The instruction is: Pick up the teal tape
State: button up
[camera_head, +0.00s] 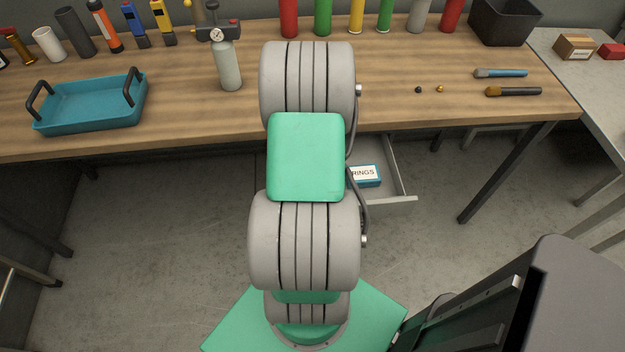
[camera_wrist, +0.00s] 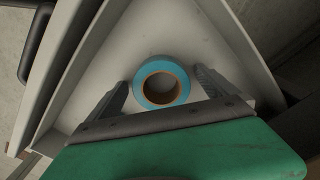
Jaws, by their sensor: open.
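The teal tape (camera_wrist: 144,88) is a ring-shaped roll with a brown inner core. In the wrist view it lies flat on the floor of a pale grey drawer (camera_wrist: 88,88). My gripper (camera_wrist: 160,84) is open, with one dark finger on each side of the tape. I cannot tell how high the fingertips are above the drawer floor. In the head view the open drawer (camera_head: 402,170) shows under the bench, right of my arm. The tape and my gripper are hidden there behind my arm.
A blue box labelled RINGS (camera_head: 366,177) sits in the drawer. The drawer walls stand close around my gripper.

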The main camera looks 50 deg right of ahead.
jog(key=shift+f, duration=0.1)
jog(key=shift+c, duration=0.5)
jog(key=c, duration=1.3)
jog(key=shift+c, duration=0.6)
